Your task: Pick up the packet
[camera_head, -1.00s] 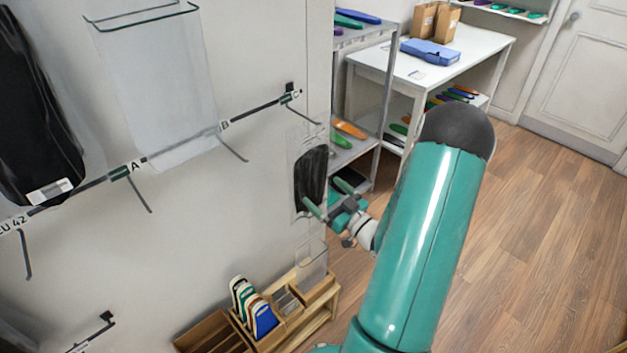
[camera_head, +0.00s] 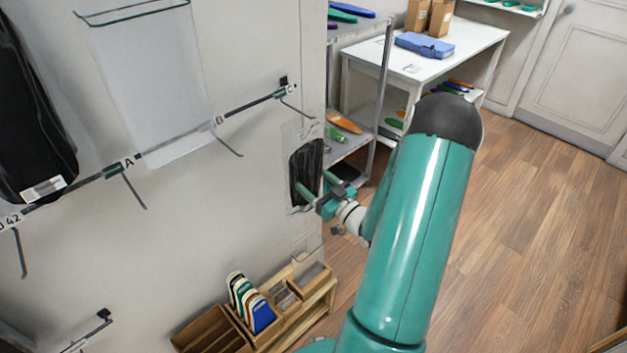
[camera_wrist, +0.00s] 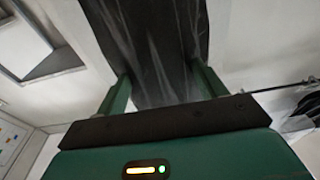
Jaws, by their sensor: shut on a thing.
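The packet (camera_head: 306,166) is a clear sleeve with a dark insole-like piece inside, seen upright in front of the wall's right edge. My gripper (camera_head: 318,187) is at its lower part, with a green finger on each side. In the wrist view, the dark packet (camera_wrist: 155,50) runs up between the two green fingers of my gripper (camera_wrist: 160,90). The gripper is shut on the packet. Whether the packet still touches anything behind it cannot be told.
A wall rail (camera_head: 150,153) with hooks marked A, B and C runs to the left. A wooden organizer (camera_head: 290,318) with coloured pieces stands below. A grey shelf (camera_head: 350,147) and a white table (camera_head: 440,66) are behind. Wooden floor (camera_head: 530,210) is open at right.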

